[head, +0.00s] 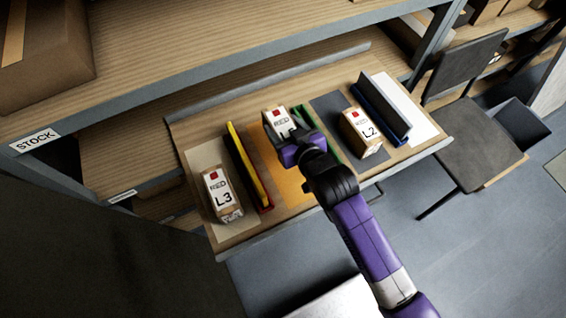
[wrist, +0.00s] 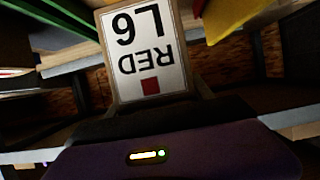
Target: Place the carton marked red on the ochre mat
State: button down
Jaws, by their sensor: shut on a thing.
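The carton L6 (head: 276,116), with a white label, a red square and the word RED, is in my gripper (head: 287,143). In the wrist view the label of carton L6 (wrist: 143,50) is upside down between the two fingers, which are shut on it. The ochre mat (head: 291,186) lies on the board between a yellow and a green divider. The carton is over the far part of this mat in the head view. My gripper and arm hide part of the mat, and I cannot tell whether the carton touches it.
Carton L3 (head: 221,194), also marked RED, stands on a beige mat (head: 205,156) beyond the yellow divider (head: 247,165). Carton L2 (head: 361,133) stands on a dark grey mat (head: 328,108). A blue divider (head: 378,112) and a white mat (head: 420,128) are further right.

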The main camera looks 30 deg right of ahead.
jog(key=w+b, duration=0.4)
jog(key=w+r+b, duration=0.1)
jog(key=w, duration=0.2)
jog(key=shift+b, duration=0.4)
jog(key=shift+w+f+b, duration=0.2)
jog(key=shift+f+b, duration=0.1)
jog(key=shift+f, duration=1.15)
jog(key=shift+w+f+b, duration=0.25)
jog(key=shift+f, duration=1.25)
jog(key=shift+w+f+b, duration=0.2)
jog(key=shift+f+b, duration=0.1)
jog(key=shift+f, duration=1.15)
jog(key=shift+f, duration=0.15)
jog(key=shift+c, duration=2)
grip_release()
jog(key=shift+f, duration=0.1)
